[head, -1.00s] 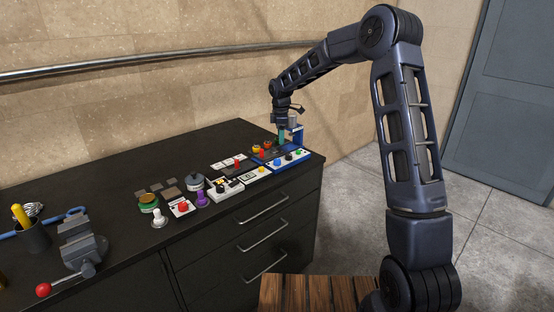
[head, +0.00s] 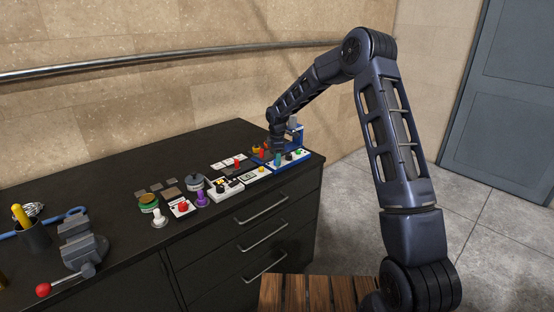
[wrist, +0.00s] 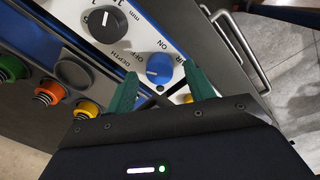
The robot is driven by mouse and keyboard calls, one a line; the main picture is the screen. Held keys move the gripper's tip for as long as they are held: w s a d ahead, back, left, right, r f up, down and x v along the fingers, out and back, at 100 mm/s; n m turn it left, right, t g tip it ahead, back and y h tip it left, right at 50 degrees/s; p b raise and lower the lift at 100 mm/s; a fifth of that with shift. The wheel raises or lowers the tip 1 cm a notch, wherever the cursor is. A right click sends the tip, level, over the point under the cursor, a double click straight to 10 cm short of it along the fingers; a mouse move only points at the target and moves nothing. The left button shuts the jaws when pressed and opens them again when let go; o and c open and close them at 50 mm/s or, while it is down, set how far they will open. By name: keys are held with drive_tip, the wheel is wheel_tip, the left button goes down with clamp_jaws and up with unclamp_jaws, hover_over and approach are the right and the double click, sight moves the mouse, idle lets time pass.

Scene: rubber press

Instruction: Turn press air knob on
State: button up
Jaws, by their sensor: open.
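The press air knob is a blue round knob (wrist: 159,69) on a white panel with blue edges, with ON lettered beside it in the wrist view. A pale pointer mark shows on its face. My gripper (wrist: 160,72) is open, with one green finger on either side of the knob in that view. Whether the fingers touch the knob cannot be told. In the head view my gripper (head: 278,160) is down at the press panel (head: 302,157) at the right end of the bench and hides the knob.
A larger dark dial (wrist: 103,24) marked in mm sits beside the knob, near DEPTH lettering. Green, orange and yellow buttons (wrist: 47,92) line a neighbouring box. A drawer handle (wrist: 242,50) shows beyond the bench edge. A vise (head: 80,245) stands far left.

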drive_tip(key=shift+f, duration=0.35)
drive_tip(key=shift+c, duration=0.2)
drive_tip(key=c, duration=0.9)
